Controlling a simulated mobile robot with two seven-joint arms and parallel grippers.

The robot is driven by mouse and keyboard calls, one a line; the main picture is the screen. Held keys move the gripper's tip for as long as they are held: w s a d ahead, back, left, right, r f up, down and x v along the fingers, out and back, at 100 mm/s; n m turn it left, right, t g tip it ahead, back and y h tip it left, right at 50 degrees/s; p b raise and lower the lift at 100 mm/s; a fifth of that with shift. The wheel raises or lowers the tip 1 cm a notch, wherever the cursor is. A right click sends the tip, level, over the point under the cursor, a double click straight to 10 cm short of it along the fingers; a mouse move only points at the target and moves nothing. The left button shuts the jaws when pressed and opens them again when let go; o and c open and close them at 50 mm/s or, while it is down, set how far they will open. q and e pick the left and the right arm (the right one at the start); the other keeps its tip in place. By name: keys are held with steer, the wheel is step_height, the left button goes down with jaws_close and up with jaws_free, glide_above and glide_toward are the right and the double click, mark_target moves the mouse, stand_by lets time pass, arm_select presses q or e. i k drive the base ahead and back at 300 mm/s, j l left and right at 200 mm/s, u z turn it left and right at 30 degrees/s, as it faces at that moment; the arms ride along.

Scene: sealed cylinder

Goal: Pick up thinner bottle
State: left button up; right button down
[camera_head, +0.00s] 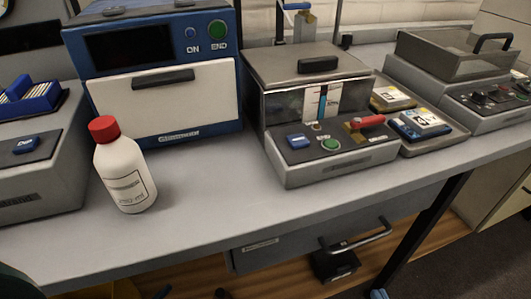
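The bottle (125,175) is white, with a red screw cap and a printed label. It stands upright on the grey bench at the left, in front of the blue machine. No gripper is near it or touching it. Small blue tips at the bottom edge, right of the middle, seem to be my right gripper (378,294); they are cut off, so its opening cannot be told. Small dark shapes at the bottom edge further left may be part of my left gripper, but this is unclear.
A blue machine (155,75) stands behind the bottle and a grey device (45,165) to its left. A grey box with a red lever (320,155) stands at the middle. The bench top (210,200) is clear right of the bottle. A drawer handle (360,235) juts out below.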

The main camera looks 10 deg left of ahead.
mark_target(121, 164)
steer(key=k, duration=1.95)
